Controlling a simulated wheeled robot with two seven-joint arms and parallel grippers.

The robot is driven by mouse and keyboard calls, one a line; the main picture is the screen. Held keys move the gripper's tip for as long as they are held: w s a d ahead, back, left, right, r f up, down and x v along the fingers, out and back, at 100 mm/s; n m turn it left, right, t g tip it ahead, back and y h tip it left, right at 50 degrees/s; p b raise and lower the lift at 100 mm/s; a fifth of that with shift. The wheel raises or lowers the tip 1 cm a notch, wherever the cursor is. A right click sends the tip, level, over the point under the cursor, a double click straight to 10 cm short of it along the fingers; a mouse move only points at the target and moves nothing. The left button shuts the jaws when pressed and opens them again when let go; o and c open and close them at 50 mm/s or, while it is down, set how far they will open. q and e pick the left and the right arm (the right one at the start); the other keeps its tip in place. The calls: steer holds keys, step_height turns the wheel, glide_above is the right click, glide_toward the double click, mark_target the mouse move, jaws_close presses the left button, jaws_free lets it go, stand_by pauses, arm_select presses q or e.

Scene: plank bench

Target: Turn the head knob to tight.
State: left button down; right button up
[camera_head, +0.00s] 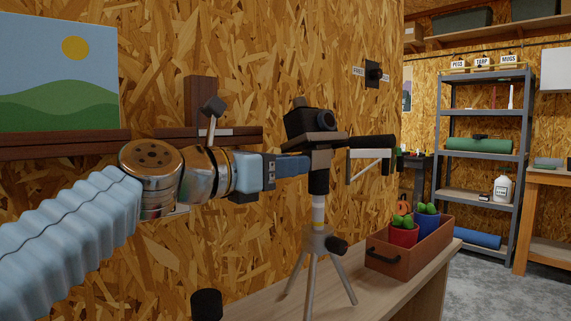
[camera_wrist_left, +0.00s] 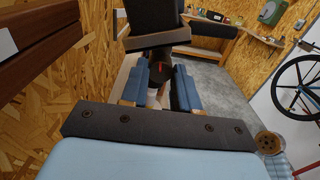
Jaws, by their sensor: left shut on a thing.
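A tripod (camera_head: 318,215) stands on the bench (camera_head: 395,290) with a black camera (camera_head: 310,122) on its head. A dark pan handle (camera_head: 372,142) points right from the head. My left gripper (camera_head: 305,165) reaches in from the left at the tripod head, just under the camera plate. In the left wrist view its blue fingers (camera_wrist_left: 167,88) lie either side of a dark round part with a small red mark, the head knob (camera_wrist_left: 160,68), and are shut on it. In the head view the fingers hide the knob, so its setting cannot be read. My right gripper is not in view.
A brown planter box (camera_head: 410,255) with cacti in red and blue pots stands right of the tripod. A dark knob (camera_head: 337,245) sticks out lower on the tripod. A wooden rail (camera_head: 60,146) and a picture (camera_head: 60,75) are on the wall at left. Grey shelves (camera_head: 484,155) stand farther back.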

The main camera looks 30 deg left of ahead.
arm_select(q)
steer(key=shift+f, duration=0.1)
steer(key=c, duration=0.8)
jaws_free()
steer(key=shift+s, duration=0.15)
steer(key=b+v, duration=0.1)
steer(key=v, duration=1.2)
steer(key=shift+s+a, duration=0.2)
steer(key=shift+s, duration=0.05)
steer(key=shift+c, duration=0.2)
